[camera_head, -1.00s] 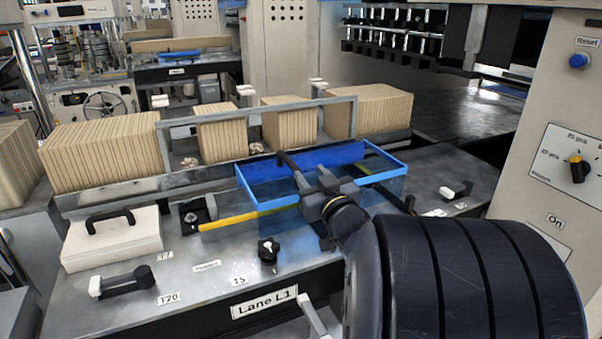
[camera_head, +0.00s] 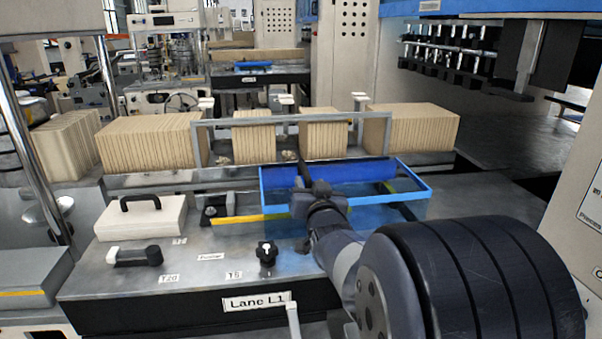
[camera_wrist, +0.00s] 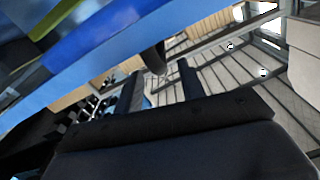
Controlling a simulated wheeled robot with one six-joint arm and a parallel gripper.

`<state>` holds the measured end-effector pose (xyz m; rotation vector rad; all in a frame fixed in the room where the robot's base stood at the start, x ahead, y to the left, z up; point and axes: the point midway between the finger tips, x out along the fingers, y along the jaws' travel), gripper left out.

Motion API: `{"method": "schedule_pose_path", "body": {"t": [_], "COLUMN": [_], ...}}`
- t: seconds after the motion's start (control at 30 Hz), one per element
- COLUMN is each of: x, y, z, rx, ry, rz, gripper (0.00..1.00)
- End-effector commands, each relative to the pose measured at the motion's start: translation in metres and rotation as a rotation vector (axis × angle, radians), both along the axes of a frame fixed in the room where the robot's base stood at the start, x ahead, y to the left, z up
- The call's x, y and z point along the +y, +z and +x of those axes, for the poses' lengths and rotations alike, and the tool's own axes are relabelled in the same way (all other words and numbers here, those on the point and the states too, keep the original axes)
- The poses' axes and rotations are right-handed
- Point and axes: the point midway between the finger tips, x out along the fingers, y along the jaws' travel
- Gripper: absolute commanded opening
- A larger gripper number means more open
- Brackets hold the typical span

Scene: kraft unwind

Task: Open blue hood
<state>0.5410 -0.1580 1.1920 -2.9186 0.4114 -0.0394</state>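The blue hood (camera_head: 419,191) is a blue-framed box with see-through sides on the grey Lane L1 machine top, in front of the stacks. It looks closed. My gripper (camera_head: 308,184) is over the left part of its frame, and my arm hides some of the front side. In the wrist view, the blue edge of the hood (camera_wrist: 95,62) crosses the upper left. My gripper's two fingers (camera_wrist: 160,78) stand apart there. A dark rounded piece, perhaps a handle, shows near the gap between the fingertips; I cannot tell whether they touch it.
Several stacks of brown kraft sheets (camera_head: 150,143) stand behind the hood with a grey frame (camera_head: 270,121). A white lid with a black handle (camera_head: 140,217), a lever (camera_head: 135,257) and a black knob (camera_head: 267,254) are on the machine top at left. A beige control panel (camera_head: 580,195) rises at right.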

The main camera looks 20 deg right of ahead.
Motion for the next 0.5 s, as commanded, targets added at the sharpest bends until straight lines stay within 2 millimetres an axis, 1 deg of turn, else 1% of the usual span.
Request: {"method": "schedule_pose_path", "body": {"t": [0.03, 0.1, 0.23, 0.4, 0.5], "x": [-0.002, -0.005, -0.01, -0.013, -0.014], "y": [0.001, 0.001, 0.001, 0.001, 0.0], "z": [0.008, 0.018, 0.034, 0.046, 0.05], "rx": [0.003, 0.003, 0.001, 0.0, -0.001], "ry": [0.001, 0.001, 0.0, 0.0, 0.0], "rz": [0.001, 0.002, 0.001, 0.001, 0.0], "gripper": [0.38, 0.38, 0.38, 0.38, 0.38]}}
